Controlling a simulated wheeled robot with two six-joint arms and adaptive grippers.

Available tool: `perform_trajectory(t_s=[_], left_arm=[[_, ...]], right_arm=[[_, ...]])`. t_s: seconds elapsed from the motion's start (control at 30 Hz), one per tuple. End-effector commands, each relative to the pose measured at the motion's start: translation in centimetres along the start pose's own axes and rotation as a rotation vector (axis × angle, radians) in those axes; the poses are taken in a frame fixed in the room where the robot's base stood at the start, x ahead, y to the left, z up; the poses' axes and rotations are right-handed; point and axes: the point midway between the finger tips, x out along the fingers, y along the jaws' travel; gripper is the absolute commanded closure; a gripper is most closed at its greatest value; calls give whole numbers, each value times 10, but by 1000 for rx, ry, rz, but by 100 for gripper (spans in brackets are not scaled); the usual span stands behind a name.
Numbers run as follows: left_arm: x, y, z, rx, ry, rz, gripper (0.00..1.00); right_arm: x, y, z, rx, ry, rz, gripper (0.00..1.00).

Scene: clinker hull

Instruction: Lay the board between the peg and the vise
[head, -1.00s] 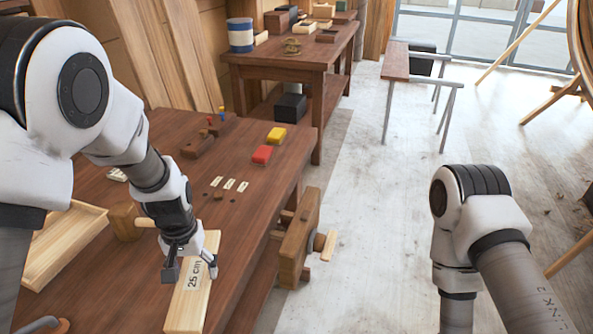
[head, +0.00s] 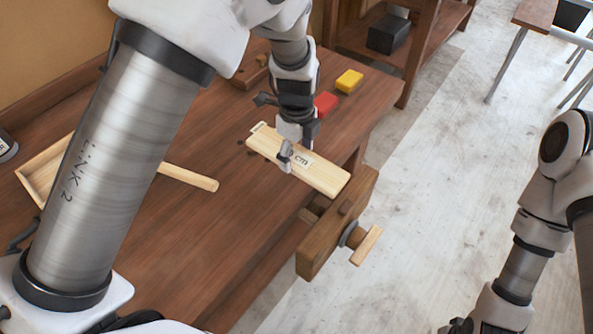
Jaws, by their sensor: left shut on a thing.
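The pale board (head: 325,178), with a "cm" label partly covered, lies across the bench's right part. Its near end reaches over the bench edge beside the wooden vise (head: 325,240). My left gripper (head: 287,160) is shut on the board about its middle, from above. I cannot tell whether the board touches the bench top or hangs just above it. Small dark holes (head: 240,143) and a white card show by its far end. No peg can be made out there; the board and gripper may hide it. Of my right arm only links show; its gripper is out of view.
A red block (head: 325,104) and a yellow block (head: 349,81) stand behind the board on the bench (head: 200,235). A wooden handle (head: 190,177) and a shallow wooden tray (head: 40,170) lie at left. The floor right of the vise is clear.

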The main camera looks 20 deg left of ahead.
Motion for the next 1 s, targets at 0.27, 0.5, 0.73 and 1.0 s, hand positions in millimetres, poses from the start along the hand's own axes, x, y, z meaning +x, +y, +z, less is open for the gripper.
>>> perform_trajectory(t_s=[0.27,0.5,0.73,1.0], left_arm=[[48,1,0,-2,2,3,68],[68,0,0,-3,0,-2,68],[70,0,0,-3,0,-1,21],[70,0,0,-4,0,-1,3]], right_arm=[[-15,0,0,0,1,0,60],[-17,0,0,0,1,0,60],[-16,0,0,0,1,0,60],[-16,0,-1,0,1,0,60]])
